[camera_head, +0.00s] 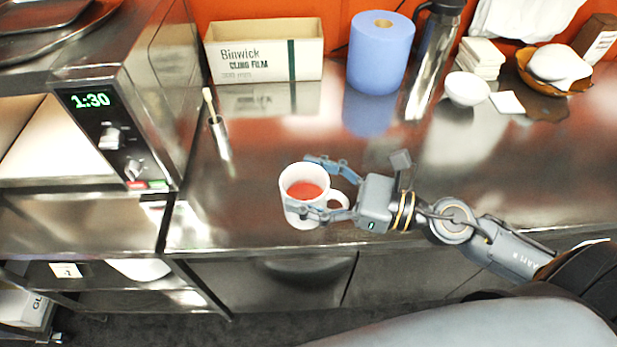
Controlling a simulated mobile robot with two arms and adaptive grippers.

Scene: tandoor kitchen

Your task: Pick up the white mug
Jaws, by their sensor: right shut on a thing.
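The white mug (291,216) holds a red liquid and is upright by the front edge of the steel counter, its handle to the right. My right gripper (318,189) comes in from the right and is shut on the mug, one finger at its far side and one across its near side. I cannot tell whether the mug's base touches the counter. My left gripper is not in view.
A cling film box (264,50), a blue paper roll (381,52) and a steel flask (434,60) stand at the back. A white bowl (467,89) and a brown dish (556,83) are back right. An oven (117,125) borders the left.

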